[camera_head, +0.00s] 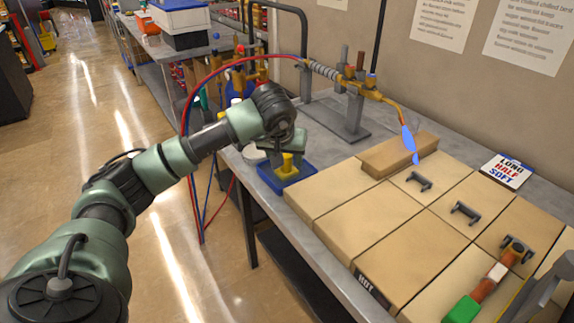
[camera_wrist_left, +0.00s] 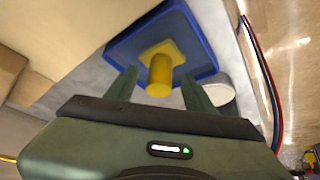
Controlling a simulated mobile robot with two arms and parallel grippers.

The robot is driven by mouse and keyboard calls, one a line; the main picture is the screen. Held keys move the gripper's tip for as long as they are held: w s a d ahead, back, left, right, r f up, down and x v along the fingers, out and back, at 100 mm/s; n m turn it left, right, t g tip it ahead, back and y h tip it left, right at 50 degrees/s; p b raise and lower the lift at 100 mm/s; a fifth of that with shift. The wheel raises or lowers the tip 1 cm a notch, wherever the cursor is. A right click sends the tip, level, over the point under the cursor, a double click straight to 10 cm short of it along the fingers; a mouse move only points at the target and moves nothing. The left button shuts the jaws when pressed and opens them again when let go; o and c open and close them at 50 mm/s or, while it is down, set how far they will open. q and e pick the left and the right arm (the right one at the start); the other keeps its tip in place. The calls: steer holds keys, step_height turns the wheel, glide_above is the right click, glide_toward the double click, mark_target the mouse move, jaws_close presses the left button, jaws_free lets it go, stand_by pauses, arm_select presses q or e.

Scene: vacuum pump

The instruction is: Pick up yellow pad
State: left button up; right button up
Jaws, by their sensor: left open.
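The yellow pad (camera_head: 289,166) has an upright yellow knob and sits in a small blue tray (camera_head: 270,183) on the near edge of the grey bench. In the left wrist view the pad (camera_wrist_left: 159,75) shows its square base and round knob, with the blue tray (camera_wrist_left: 205,42) around it. My left gripper (camera_head: 287,150) is open just above the pad. In the left wrist view its two fingers lie either side of the knob, with gaps between. My right gripper does not show.
Cardboard boxes (camera_head: 345,205) cover the bench right of the tray, with dark brackets on top. A torch with hoses (camera_head: 345,80) stands on a rack behind. A white round item (camera_wrist_left: 219,94) lies beside the tray. A printed card (camera_head: 507,170) lies at the back.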

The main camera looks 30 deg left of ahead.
arm_select(q)
steer(key=shift+x, duration=1.1)
jaws_close()
steer(key=shift+r, duration=0.1)
